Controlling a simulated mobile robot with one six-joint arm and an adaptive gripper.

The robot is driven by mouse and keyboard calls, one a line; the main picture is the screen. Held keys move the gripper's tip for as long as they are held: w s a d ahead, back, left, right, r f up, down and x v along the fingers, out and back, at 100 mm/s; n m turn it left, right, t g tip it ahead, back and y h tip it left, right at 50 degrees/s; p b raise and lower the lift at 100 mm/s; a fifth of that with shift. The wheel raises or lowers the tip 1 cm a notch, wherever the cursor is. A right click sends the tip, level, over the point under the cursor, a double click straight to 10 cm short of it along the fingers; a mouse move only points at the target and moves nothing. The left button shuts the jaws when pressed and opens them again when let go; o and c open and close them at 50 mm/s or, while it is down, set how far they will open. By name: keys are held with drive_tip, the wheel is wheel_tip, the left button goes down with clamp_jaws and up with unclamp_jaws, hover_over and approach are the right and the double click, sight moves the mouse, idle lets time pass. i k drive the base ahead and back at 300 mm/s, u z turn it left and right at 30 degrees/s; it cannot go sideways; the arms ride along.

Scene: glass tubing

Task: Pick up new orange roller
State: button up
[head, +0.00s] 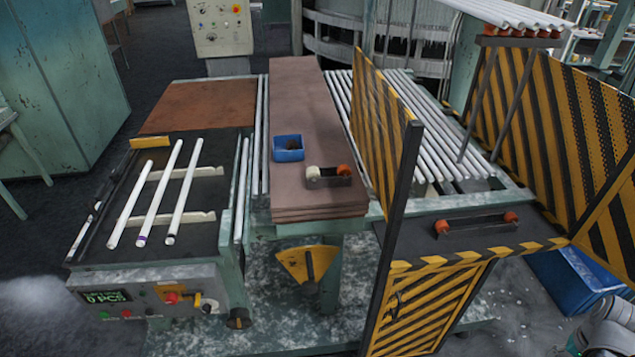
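A dark holder (328,181) lies on the brown board, with a white roller (313,172) at its left end and an orange roller (344,170) at its right end. A second holder (476,235) on the dark shelf at the right has an orange roller (441,226) at its left end and another orange roller (511,217) at its right end. Nothing marks which orange roller is new. Only a grey-white part of my arm shows in the lower right corner; my gripper is not in view.
A blue box (288,155) stands on the brown board (300,95). A yellow-black striped panel (380,125) rises between board and shelf. White tubes (159,195) lie on the left machine. Blue crates (560,285) stand low at the right. More tubes rest on a rack at the upper right.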

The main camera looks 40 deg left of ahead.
sight(344, 171)
drive_tip(key=k, duration=1.45)
drive_tip(key=u, duration=1.15)
drive_tip(key=i, duration=1)
drive_tip(key=z, duration=0.05)
